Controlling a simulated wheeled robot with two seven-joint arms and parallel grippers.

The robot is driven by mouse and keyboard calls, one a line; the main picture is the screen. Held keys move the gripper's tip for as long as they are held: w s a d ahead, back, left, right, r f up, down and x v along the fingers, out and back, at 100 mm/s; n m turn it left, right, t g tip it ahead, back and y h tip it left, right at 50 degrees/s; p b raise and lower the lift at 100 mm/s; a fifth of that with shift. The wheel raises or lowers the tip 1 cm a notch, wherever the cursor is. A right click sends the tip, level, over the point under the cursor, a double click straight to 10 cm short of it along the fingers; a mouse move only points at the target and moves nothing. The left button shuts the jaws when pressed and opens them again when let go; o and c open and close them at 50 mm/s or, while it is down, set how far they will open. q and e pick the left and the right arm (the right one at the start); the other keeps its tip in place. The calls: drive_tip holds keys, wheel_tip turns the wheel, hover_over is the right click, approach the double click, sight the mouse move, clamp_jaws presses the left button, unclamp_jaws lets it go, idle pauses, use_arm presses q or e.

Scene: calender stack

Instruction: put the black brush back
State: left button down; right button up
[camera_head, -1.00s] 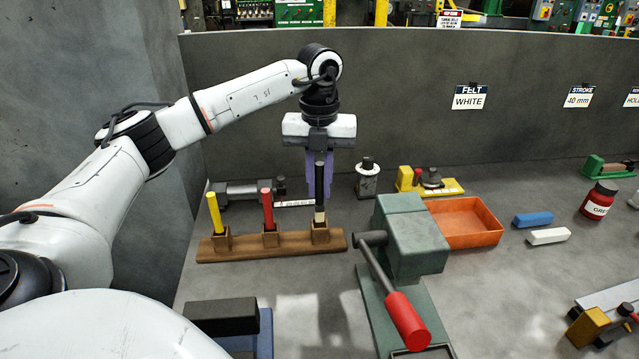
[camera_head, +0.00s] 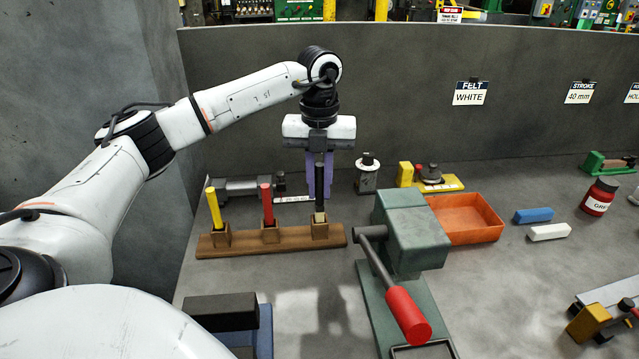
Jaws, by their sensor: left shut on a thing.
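A wooden rack (camera_head: 285,244) stands on the bench with three block sockets. A yellow-handled brush (camera_head: 215,207) is in its left socket and a red-handled brush (camera_head: 267,204) in its middle socket. The black brush (camera_head: 319,183) stands upright at the right socket, its pale lower end in the socket opening. How deep it sits is hidden. My left gripper (camera_head: 319,185) points straight down with purple fingers and is shut on the black brush's handle. My right gripper is not in view.
A green press (camera_head: 410,235) with a red-handled lever (camera_head: 408,315) stands right of the rack. Behind it is an orange tray (camera_head: 470,220). Blue and white blocks lie right.

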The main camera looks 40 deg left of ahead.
sight(319, 162)
use_arm(q)
drive_tip(key=shift+f+b, duration=0.65)
drive_tip(key=shift+f, duration=1.25)
idle(1.2)
drive_tip(key=c, duration=1.6)
unclamp_jaws()
drive_tip(key=shift+c, duration=0.2)
drive_tip(key=shift+r, duration=0.1)
wheel_tip(319, 162, up, 10)
drive_tip(key=shift+r, duration=0.1)
drive_tip(key=shift+s, duration=0.1)
